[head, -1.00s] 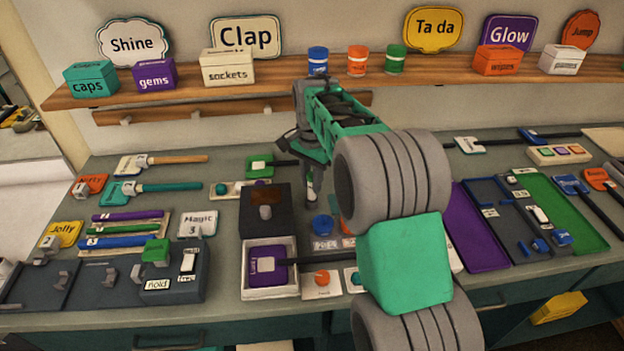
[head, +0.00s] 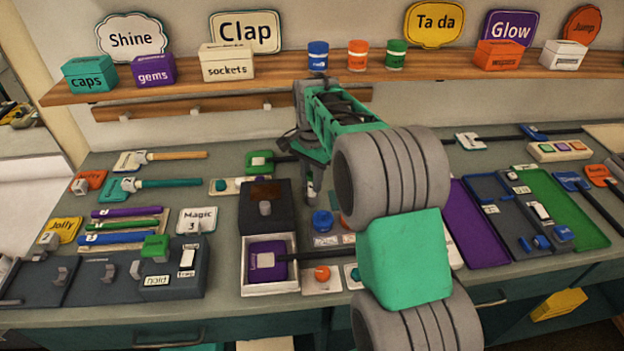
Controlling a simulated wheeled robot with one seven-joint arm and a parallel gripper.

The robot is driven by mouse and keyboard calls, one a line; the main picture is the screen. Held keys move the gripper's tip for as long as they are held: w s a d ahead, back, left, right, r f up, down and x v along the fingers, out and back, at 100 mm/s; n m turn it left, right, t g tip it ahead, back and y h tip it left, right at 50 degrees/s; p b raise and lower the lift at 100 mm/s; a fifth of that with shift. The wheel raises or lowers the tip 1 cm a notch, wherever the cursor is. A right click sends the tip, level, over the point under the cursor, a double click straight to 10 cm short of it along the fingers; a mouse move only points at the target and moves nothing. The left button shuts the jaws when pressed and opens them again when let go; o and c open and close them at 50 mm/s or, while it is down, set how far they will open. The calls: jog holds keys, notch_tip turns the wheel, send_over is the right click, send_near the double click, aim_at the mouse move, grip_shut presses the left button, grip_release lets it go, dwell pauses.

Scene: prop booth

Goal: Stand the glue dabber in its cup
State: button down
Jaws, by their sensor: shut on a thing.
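My gripper (head: 311,187) is small in the head view, pointing down over the middle of the bench. Its jaws are shut on a slim thing, probably the glue dabber; jaws and distance hide its shape. A round blue cup-like holder (head: 322,221) stands on the bench just in front of and slightly right of the gripper. It may be the dabber's cup; I cannot tell for sure. The gripper tip appears above and behind it, apart from it. My forearm hides the bench to the right.
A dark box (head: 265,222) stands left of the gripper, with a white tray (head: 270,289) holding a purple sign in front. A card with an orange knob (head: 322,274) lies nearby. A wooden shelf (head: 440,66) runs behind.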

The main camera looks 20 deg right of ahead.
jog(key=shift+f, duration=0.8)
dwell(1.4)
jog(key=c, duration=1.1)
grip_release()
jog(key=shift+c, duration=0.2)
jog(key=shift+o, duration=0.2)
jog(key=shift+o, duration=0.5)
jog(key=shift+r+p, duration=2.95)
jog(key=shift+r, duration=1.15)
